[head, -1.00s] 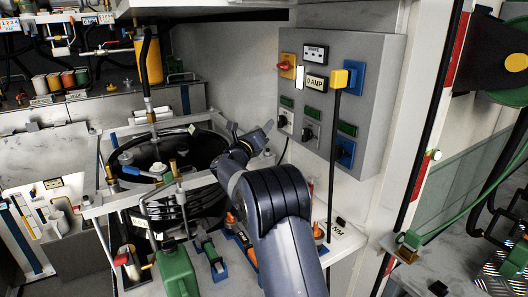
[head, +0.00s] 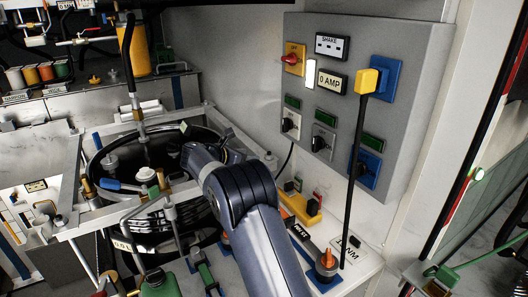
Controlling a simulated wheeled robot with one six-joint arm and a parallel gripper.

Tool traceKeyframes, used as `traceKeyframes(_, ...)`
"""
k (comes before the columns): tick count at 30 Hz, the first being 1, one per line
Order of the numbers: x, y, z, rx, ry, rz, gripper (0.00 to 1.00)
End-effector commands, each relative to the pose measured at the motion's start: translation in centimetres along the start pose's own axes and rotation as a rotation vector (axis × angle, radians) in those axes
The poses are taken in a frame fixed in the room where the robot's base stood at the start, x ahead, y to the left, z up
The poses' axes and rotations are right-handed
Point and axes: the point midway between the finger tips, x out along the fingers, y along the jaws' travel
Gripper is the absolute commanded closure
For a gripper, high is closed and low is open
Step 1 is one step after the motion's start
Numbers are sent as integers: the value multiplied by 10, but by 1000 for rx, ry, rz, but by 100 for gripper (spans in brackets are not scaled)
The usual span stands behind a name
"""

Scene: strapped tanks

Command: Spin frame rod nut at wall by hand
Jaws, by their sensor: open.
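A pale metal frame (head: 62,215) clamps a round black tank (head: 120,150) on the bench. Rods with fittings stand on it, among them a brass-coloured one (head: 164,178) at the near side. The frame's wall side lies behind my arm's end, and I cannot make out the rod nut there. My gripper (head: 206,132) is over the tank's right side near the wall. It is mostly hidden behind my wrist; its small visible parts look spread and hold nothing that I can see. I cannot tell whether it touches the frame.
A grey control box (head: 350,100) with switches and a yellow plug (head: 367,80) is on the wall at right; its black cable hangs down. A wrench (head: 300,232) lies on the bench beside an orange-topped fitting (head: 326,262). A green can (head: 160,283) stands in front.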

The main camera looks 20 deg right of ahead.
Motion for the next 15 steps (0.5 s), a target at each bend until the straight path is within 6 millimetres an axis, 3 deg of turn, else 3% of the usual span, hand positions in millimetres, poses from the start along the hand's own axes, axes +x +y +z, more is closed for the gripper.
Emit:
traceKeyframes(9, 60, -1, 2, -1, 0, -4, 51)
traceKeyframes(15, 88, 0, 2, -1, -1, -1, 51)
